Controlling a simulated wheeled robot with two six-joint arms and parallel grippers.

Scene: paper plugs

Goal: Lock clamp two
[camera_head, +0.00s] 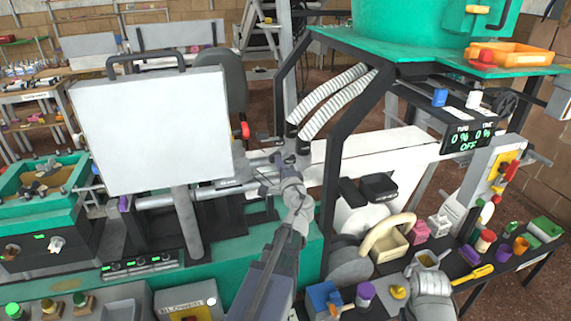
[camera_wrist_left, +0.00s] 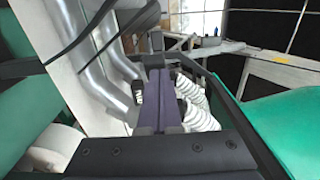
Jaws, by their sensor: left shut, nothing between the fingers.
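My left gripper (camera_head: 262,182) is up at the metal bars in the middle of the machine. In the left wrist view its two dark purple fingers (camera_wrist_left: 158,98) are pressed together with nothing between them. A metal bar (camera_head: 165,200) runs left from near the gripper, behind the white panel. Metal tubes (camera_wrist_left: 100,70) pass close beside the fingers in the left wrist view; contact cannot be told. A red-ended lever (camera_head: 244,131) stands above and left of the gripper. No part is clearly marked as clamp two. A grey arm end (camera_head: 430,288) shows at lower right; its fingers cannot be made out.
A large white panel (camera_head: 150,130) stands left of the gripper. White ribbed hoses (camera_head: 335,100) and a dark frame post (camera_head: 345,150) stand to its right. A cluttered bench (camera_head: 497,275) is at right. A green-lit knob row (camera_head: 140,264) is at lower left.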

